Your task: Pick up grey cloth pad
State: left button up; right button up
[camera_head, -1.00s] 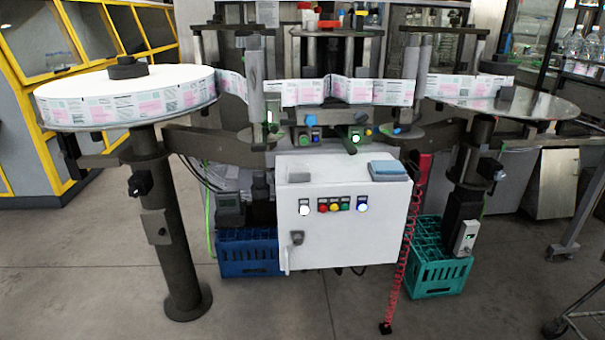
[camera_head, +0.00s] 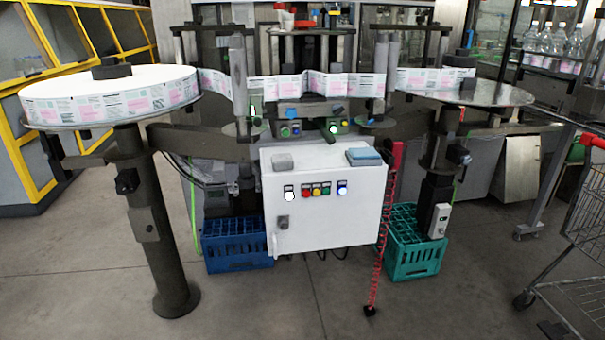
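A small grey pad (camera_head: 283,161) lies on top of the white control box (camera_head: 325,212), toward its left side. It looks like the grey cloth pad, though its texture is too small to tell. A blue pad (camera_head: 363,157) lies on the same box top, toward the right, apart from the grey one. Neither of my grippers is in view.
The labeller's round reel (camera_head: 110,95) on its post is at left, and a bare metal disc (camera_head: 495,95) is at right. A blue crate (camera_head: 237,245) and a green crate (camera_head: 415,250) stand on the floor. A shopping cart (camera_head: 575,240) is at far right. The floor in front is clear.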

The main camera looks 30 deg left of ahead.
aim_at(281, 161)
jog(key=z, duration=0.2)
jog(key=k, duration=0.75)
jog(key=z, duration=0.8)
jog(key=i, duration=1.8)
jog(key=u, duration=1.6)
jog(key=i, duration=0.85)
jog(key=u, duration=0.75)
